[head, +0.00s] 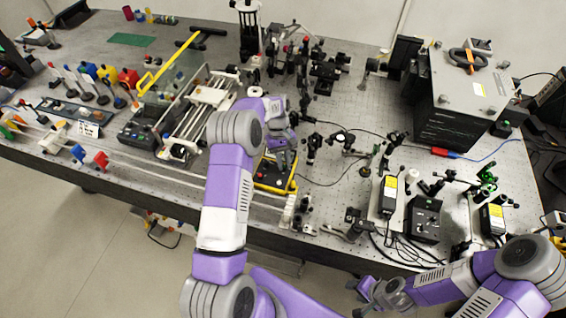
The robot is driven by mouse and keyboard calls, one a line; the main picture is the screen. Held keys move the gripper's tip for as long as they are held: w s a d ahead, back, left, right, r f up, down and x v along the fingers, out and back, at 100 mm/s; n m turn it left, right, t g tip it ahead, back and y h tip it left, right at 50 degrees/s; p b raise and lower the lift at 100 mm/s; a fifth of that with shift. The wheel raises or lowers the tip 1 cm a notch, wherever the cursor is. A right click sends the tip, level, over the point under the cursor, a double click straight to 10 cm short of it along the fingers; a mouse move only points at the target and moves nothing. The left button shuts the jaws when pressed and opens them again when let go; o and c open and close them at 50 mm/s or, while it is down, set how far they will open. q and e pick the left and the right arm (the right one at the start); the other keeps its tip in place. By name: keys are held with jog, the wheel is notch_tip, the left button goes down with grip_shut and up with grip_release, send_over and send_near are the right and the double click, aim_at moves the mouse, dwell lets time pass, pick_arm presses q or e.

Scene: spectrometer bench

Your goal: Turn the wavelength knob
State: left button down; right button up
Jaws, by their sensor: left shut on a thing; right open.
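A small dark control box with a yellow edge (262,186) sits near the front of the optical bench, just right of my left forearm. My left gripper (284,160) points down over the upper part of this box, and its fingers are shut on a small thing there. That thing, which appears to be the wavelength knob, is hidden by the fingers, so its angle cannot be read. My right gripper (372,297) is open and empty, low in front of the bench's front edge, well apart from the box.
The perforated bench top (340,95) is crowded. A rail assembly (205,98) stands left of my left arm. Several optic mounts stand right of the box. A large grey box (465,95) is at the back right, and a black power unit (424,219) is near the front right.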

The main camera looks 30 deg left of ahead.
pick_arm(q)
jog(key=m, duration=0.2)
jog(key=m+y, duration=0.1)
jog(key=m, duration=0.1)
jog(key=m+g+y+b, duration=0.1)
jog(key=m, duration=0.2)
jog(key=shift+w+d, duration=0.15)
jog(key=shift+d, duration=0.1)
jog(key=shift+y, duration=0.3)
jog(key=c, duration=1)
grip_release()
jog(key=shift+c, duration=0.2)
jog(key=v, duration=0.7)
jog(key=shift+w+r, duration=0.2)
jog(key=shift+r, duration=0.05)
